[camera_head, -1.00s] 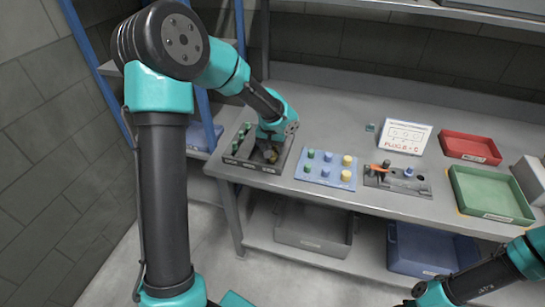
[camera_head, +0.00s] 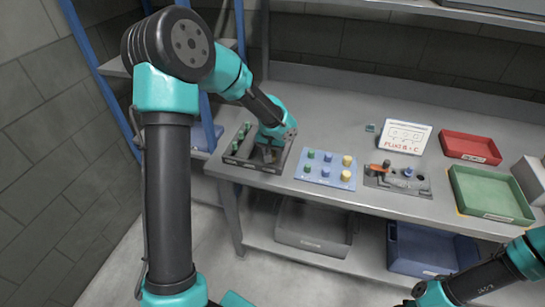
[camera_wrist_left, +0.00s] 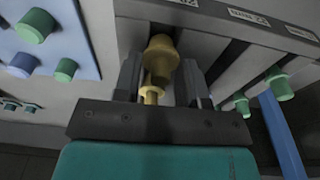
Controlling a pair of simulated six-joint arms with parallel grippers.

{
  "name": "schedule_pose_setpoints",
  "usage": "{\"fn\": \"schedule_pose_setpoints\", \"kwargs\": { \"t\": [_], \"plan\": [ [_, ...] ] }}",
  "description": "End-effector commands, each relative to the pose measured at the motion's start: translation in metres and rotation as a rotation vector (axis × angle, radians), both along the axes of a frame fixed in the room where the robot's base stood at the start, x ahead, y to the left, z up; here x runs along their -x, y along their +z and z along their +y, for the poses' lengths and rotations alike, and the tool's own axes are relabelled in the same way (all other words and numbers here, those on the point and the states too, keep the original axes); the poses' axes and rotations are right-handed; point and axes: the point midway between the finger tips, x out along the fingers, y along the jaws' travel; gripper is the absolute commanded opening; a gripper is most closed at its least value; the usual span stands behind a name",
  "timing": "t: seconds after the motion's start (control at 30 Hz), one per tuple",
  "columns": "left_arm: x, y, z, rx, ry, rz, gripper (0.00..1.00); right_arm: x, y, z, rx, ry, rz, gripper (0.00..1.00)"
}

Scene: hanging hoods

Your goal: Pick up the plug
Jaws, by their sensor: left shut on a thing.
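My left gripper (camera_head: 266,152) is down at the dark grey tray (camera_head: 236,166) at the table's left end. In the left wrist view its fingers (camera_wrist_left: 160,85) are shut on a yellow plug (camera_wrist_left: 160,54), with a smaller yellow end (camera_wrist_left: 152,94) near the palm. The gripper hides this plug in the head view. Green plugs (camera_head: 242,134) stand in the tray's left row; some also show at right in the left wrist view (camera_wrist_left: 277,84). My right arm comes in at the bottom right, but its fingers are not in view.
A blue board (camera_head: 312,174) with green, blue and yellow plugs is to the right. Beyond it are a grey panel (camera_head: 399,187) with orange and blue parts, a sign (camera_head: 405,136) reading "PLUG B + C", a red bin (camera_head: 470,147) and a green bin (camera_head: 490,193).

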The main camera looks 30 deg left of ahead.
Motion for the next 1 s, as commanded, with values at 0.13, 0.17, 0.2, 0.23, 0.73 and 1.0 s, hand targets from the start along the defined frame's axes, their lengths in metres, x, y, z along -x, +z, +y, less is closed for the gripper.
{"fn": "schedule_pose_setpoints", "kwargs": {
  "t": [0.13,0.17,0.2,0.23,0.73,1.0],
  "plan": [
    [0.0,0.0,0.0,0.0,0.0,0.0,0.15,0.0,0.0,0.0,0.0,0.0,0.0,0.43],
    [0.0,0.0,0.0,0.0,0.0,0.0,0.15,0.0,0.0,0.0,0.0,0.0,0.0,0.43],
    [0.0,0.0,0.0,0.0,0.0,0.0,0.15,0.0,0.0,0.0,0.0,0.0,0.0,0.43],
    [0.0,0.0,0.0,0.0,0.0,0.0,0.15,0.0,0.0,0.0,0.0,0.0,0.0,0.43],
    [0.0,0.028,0.0,0.0,0.0,-0.002,0.15,0.0,0.0,0.0,0.0,0.0,0.0,0.43],
    [0.022,0.038,-0.013,-0.001,-0.003,0.0,0.15,0.0,0.0,0.0,0.0,0.0,0.0,0.43]
  ]
}}
